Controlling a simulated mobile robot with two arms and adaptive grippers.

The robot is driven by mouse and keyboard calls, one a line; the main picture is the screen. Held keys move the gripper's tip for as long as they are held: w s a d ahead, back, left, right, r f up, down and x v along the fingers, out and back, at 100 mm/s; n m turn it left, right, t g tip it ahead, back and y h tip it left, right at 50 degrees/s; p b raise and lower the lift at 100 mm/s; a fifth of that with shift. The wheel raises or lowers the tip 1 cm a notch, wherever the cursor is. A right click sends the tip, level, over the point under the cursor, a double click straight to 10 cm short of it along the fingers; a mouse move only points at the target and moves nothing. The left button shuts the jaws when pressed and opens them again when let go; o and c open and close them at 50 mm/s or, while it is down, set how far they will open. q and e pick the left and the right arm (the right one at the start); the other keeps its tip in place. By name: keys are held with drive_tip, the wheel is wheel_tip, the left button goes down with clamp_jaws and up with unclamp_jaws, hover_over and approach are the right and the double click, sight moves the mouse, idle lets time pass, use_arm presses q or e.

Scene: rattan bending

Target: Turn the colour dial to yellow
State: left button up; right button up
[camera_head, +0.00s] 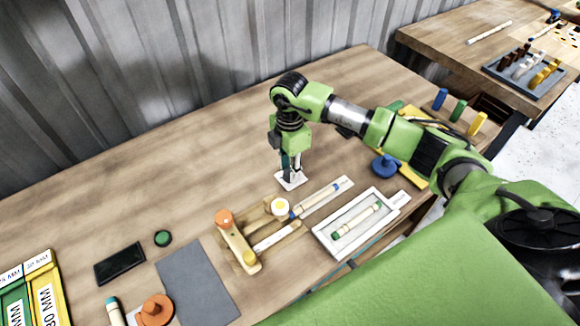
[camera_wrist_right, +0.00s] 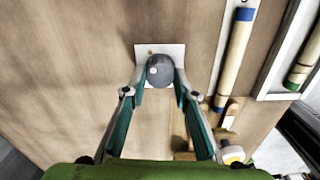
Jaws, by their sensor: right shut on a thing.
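My right gripper (camera_head: 290,168) points straight down over a small white plate (camera_head: 291,181) on the wooden table. In the right wrist view a round grey knob (camera_wrist_right: 160,70) sits on that white plate (camera_wrist_right: 143,50). The fingertips (camera_wrist_right: 160,84) are closed on the knob from both sides. I take this knob to be the colour dial. No colour marks can be made out on it, so its setting cannot be told. In the head view the gripper mostly hides the knob. My left gripper is not in view.
A wooden jig with an orange knob (camera_head: 224,218) stands nearby. A blue-banded rattan stick (camera_head: 320,199) and a white tray (camera_head: 324,233) lie right of it. A blue knob (camera_head: 384,166) is further right. Left of the plate, the table (camera_head: 200,170) is clear.

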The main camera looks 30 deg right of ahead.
drive_tip(key=shift+w+r+m, duration=0.1)
drive_tip(key=shift+m, duration=0.8)
drive_tip(key=o, duration=1.1)
wheel_tip(320, 180, up, 12)
